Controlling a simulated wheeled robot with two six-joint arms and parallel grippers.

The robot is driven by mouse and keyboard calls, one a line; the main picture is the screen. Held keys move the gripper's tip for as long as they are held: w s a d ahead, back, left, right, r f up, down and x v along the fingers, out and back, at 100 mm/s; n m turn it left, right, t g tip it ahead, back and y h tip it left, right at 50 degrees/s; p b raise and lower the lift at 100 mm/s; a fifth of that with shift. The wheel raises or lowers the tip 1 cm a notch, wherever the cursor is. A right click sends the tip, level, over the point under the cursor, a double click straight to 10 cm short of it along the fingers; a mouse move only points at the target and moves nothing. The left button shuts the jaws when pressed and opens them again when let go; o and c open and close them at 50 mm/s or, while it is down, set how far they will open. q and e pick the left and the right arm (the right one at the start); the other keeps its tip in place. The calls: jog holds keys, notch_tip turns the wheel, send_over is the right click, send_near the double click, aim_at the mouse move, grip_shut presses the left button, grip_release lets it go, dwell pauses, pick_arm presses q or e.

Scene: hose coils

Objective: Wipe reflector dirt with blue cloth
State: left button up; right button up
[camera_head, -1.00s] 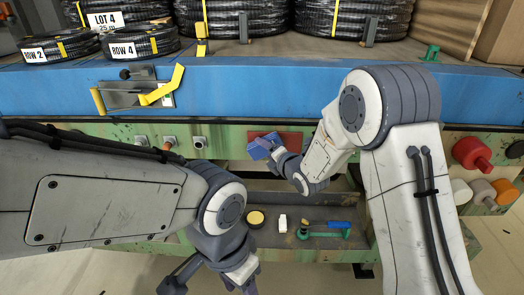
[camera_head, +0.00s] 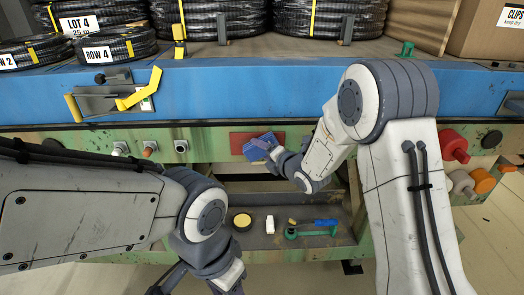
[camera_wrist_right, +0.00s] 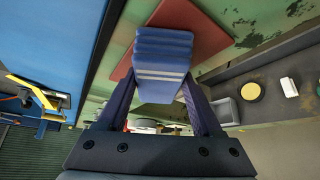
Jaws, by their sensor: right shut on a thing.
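My right gripper (camera_head: 273,153) is shut on the folded blue cloth (camera_head: 260,147), which has pale stripes. In the right wrist view the cloth (camera_wrist_right: 161,62) sits between the two fingers (camera_wrist_right: 161,108). The red reflector (camera_head: 238,144) is on the green panel, and the cloth is in front of it, covering part of it. The reflector also shows behind the cloth in the right wrist view (camera_wrist_right: 200,22). I cannot tell whether the cloth touches it, and I see no clear dirt. My left gripper (camera_head: 228,284) is low at the bottom edge, its fingers partly cut off.
A tray (camera_head: 335,243) below the panel holds a yellow-topped round tin (camera_head: 242,221), a white block (camera_head: 270,225) and a green tool (camera_head: 305,233). A yellow-handled latch (camera_head: 140,90) is on the blue beam; hose coils (camera_head: 210,18) stand above.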

jog(key=shift+d+b, duration=0.45)
jog(key=shift+d, duration=2.25)
jog(key=shift+a+b, duration=0.4)
jog(key=shift+a, duration=0.2)
jog(key=shift+a+b, duration=0.85)
jog(key=shift+a, duration=1.3)
jog(key=shift+a+b, duration=0.1)
jog(key=shift+b, duration=0.2)
